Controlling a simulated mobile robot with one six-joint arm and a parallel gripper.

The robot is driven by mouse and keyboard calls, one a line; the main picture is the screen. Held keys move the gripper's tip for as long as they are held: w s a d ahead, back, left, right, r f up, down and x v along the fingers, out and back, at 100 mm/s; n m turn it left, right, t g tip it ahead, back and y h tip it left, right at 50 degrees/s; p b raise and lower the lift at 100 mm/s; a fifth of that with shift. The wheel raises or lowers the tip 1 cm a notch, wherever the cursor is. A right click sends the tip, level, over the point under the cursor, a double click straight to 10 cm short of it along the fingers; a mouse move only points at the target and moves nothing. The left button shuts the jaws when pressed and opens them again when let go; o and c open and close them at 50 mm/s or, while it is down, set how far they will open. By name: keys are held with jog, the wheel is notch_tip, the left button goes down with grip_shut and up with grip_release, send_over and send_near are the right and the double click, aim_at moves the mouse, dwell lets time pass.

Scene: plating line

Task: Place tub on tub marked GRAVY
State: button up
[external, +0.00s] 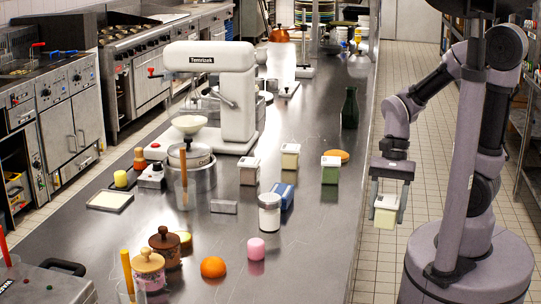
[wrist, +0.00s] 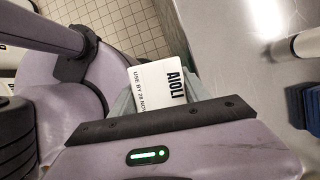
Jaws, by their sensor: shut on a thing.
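My gripper (external: 388,192) is shut on a pale yellow tub (external: 385,216) with a white lid. In the wrist view the lid of this tub (wrist: 160,84) reads AIOLI, with a use-by line. My gripper holds it to the right of the counter, in front of my base. Three similar white-lidded tubs stand apart on the counter: a reddish-brown one (external: 249,171), a cream one (external: 290,156) and a green one (external: 330,170). Their lid writing is too small to read, so I cannot tell which is marked GRAVY.
The steel counter (external: 320,225) has free room at its right side. A large white mixer (external: 225,90) stands at left.

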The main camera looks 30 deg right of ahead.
jog(key=w+a+r+m+t+p, duration=0.1)
jog(key=w+r+m+p, duration=0.2)
jog(key=w, duration=0.4)
jog(key=w+a+r+m+t+p, duration=0.1)
jog(key=w+r+m+p, duration=0.25)
jog(key=w, duration=0.35)
jog(key=m+t+p, duration=0.4)
jog(key=m+p, duration=0.4)
jog(key=m, duration=0.2)
send_near(244, 160)
jog(key=shift+w+a+f, duration=0.3)
jog(key=shift+a+f, duration=0.25)
jog(key=shift+a, duration=0.3)
jog(key=shift+w+a, duration=0.1)
jog(key=shift+w, duration=0.2)
notch_tip(244, 160, down, 4)
jog(key=shift+w+r+b, duration=0.15)
jog(key=shift+r+b, duration=0.1)
jog(key=shift+b, duration=0.35)
jog(key=o, duration=1.6)
jog(key=shift+f, duration=0.15)
jog(key=shift+c, duration=0.2)
